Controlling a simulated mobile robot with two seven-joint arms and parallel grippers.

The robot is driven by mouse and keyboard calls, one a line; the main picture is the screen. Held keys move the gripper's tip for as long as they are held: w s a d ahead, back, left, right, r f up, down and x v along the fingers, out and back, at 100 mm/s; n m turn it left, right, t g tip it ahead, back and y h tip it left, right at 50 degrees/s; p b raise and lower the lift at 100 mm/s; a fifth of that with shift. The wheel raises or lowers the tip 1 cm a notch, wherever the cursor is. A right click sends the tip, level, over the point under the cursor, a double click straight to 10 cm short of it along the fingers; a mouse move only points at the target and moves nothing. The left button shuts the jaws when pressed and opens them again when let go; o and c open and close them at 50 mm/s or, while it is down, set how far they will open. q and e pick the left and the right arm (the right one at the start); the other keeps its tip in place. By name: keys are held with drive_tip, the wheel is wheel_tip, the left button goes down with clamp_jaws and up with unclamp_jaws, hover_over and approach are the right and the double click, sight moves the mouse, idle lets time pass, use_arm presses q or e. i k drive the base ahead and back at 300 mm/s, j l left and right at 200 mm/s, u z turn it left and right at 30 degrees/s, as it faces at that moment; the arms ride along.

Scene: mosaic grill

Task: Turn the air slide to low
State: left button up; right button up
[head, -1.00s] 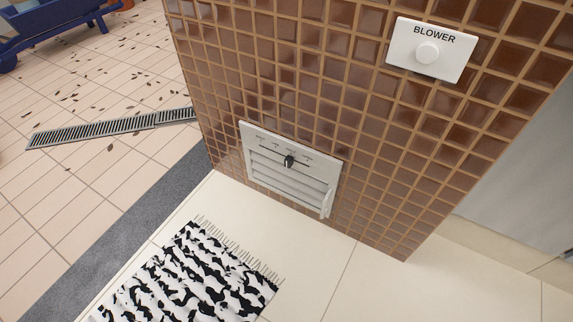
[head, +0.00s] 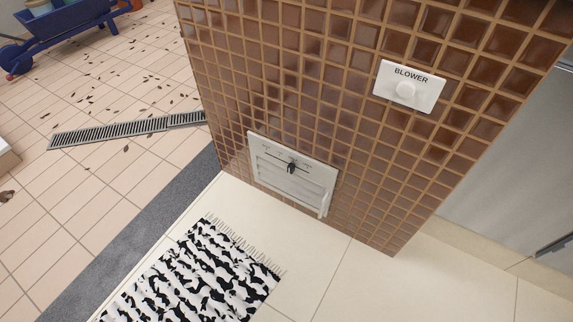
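The air slide is a white vent panel (head: 266,183) low on the brown mosaic wall, with louvres and a small lever at its right edge. Its small black slider knob (head: 291,167) sits on a horizontal slot near the top of the panel, around the middle of the slot. Small marks above the slot are too small to read. Neither of my grippers shows in the head view.
A black-and-white fringed rug (head: 190,275) lies in front. A floor drain (head: 130,130) and a blue cart (head: 75,25) are at left. Pale floor tiles are clear at lower right.

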sight(291, 167)
drive_tip(key=j+z, duration=0.25)
drive_tip(key=j, duration=0.9)
drive_tip(key=k+j+z, duration=0.2)
drive_tip(key=j, duration=0.9)
drive_tip(key=i+l, duration=0.15)
drive_tip(key=i, duration=0.2)
drive_tip(key=i+l, duration=0.15)
drive_tip(key=i, duration=0.2)
